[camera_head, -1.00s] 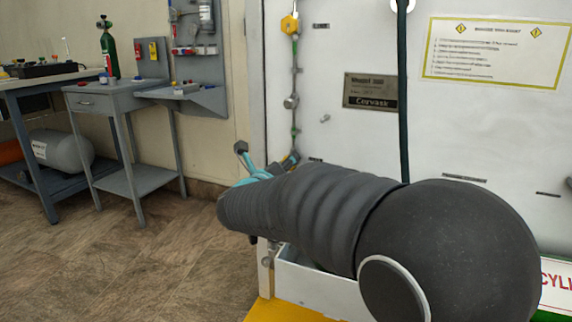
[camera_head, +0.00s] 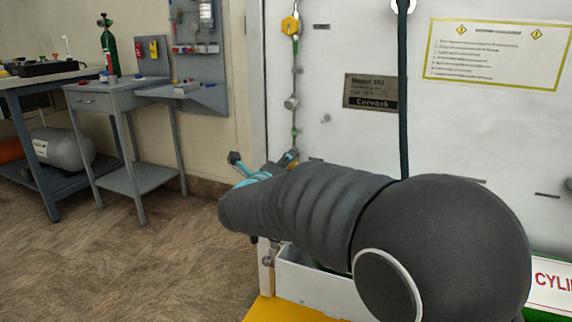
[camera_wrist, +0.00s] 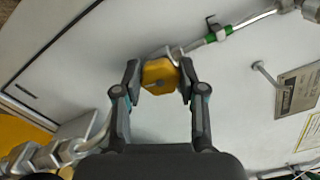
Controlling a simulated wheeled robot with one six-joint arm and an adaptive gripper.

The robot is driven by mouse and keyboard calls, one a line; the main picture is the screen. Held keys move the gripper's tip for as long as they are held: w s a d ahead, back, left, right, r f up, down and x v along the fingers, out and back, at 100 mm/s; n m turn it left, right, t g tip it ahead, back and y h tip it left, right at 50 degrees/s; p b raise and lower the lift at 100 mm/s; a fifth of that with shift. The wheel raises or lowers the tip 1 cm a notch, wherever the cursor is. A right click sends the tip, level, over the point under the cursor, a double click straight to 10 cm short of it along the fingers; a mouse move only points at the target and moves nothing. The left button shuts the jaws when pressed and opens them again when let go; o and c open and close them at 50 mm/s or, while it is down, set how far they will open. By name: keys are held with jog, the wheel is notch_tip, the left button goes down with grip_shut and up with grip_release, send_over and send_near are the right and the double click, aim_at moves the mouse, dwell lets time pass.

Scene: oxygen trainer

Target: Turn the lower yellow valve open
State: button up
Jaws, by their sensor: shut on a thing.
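The lower yellow valve (camera_wrist: 160,76) is a yellow knob on a thin pipe against the white panel. In the wrist view it sits between the two fingertips of my gripper (camera_wrist: 160,82), which is shut on it from both sides. In the head view my arm hides the lower valve and most of my gripper; only a bit of the gripper (camera_head: 250,174) shows beyond the arm. An upper yellow valve (camera_head: 290,25) is higher on the same pipe line, clear of my gripper.
The white panel (camera_head: 350,45) carries a nameplate (camera_head: 371,92) and a notice (camera_head: 497,55). A dark hose (camera_head: 402,110) hangs in front of it. A grey side table (camera_head: 118,93) with a green cylinder (camera_head: 110,50) stands at the left. The floor between is free.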

jog(key=o, duration=1.1)
jog(key=shift+f, duration=0.1)
